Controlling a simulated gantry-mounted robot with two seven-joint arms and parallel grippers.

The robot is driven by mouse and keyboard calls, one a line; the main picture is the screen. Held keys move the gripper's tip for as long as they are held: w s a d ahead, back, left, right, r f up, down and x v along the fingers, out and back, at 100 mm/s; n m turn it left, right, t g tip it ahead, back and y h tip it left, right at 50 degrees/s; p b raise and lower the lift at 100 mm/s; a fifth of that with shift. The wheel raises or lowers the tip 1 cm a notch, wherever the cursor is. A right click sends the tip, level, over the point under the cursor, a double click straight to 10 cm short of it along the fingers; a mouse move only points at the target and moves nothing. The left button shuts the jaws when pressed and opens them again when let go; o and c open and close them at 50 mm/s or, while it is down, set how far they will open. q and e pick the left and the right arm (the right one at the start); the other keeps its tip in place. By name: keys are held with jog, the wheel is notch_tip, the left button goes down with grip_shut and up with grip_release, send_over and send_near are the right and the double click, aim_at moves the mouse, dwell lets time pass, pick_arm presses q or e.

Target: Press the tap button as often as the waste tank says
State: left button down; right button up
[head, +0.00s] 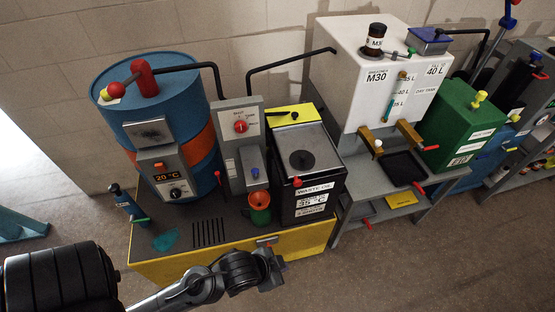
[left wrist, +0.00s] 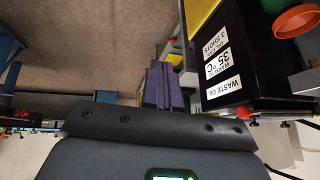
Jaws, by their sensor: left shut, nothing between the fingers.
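The black waste tank (head: 308,192) stands right of centre. Its labels show larger in the left wrist view (left wrist: 240,75): "WASTE OIL", "35 °C" and a line ending in "3 SHOTS". Left of it, a grey tap panel (head: 228,152) carries a red round knob (head: 240,126) and a blue part (head: 255,172) above an orange-rimmed green cup (head: 259,205). My right gripper is not in view.
A blue drum (head: 165,108) with an orange band and a "20 °C" display stands left on the yellow-edged base (head: 185,265). A white "M30" tank (head: 350,85), a brown bottle (head: 375,40) and a green box (head: 460,125) are right. The floor in front is clear.

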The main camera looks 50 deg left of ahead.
pick_arm(q)
jog(key=w+a+f+m+t+h, duration=0.15)
jog(key=a+f+m+h, duration=0.35)
jog(key=m, duration=0.5)
jog(key=a+m+g+b, duration=0.2)
jog(key=a+m+g, duration=0.35)
jog(key=a, duration=0.85)
jog(key=w+a+r+m+g+y, duration=0.2)
jog(key=w+a+r, duration=0.3)
jog(key=a+r, duration=0.6)
jog(key=w+r+y, duration=0.2)
jog(key=w+r, duration=0.1)
jog(key=r, duration=0.3)
jog(key=w+r+m+y+b, duration=0.1)
jog(key=w+r, duration=0.2)
jog(key=r, duration=0.3)
jog(key=shift+w+a+r+g+y, duration=0.2)
jog(key=shift+w+g+y, duration=0.1)
jog(key=shift+w+y, duration=0.1)
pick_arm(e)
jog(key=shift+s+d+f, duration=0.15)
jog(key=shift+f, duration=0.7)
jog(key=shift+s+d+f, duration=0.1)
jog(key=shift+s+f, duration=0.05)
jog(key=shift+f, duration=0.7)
pick_arm(q)
jog(key=shift+m, duration=0.25)
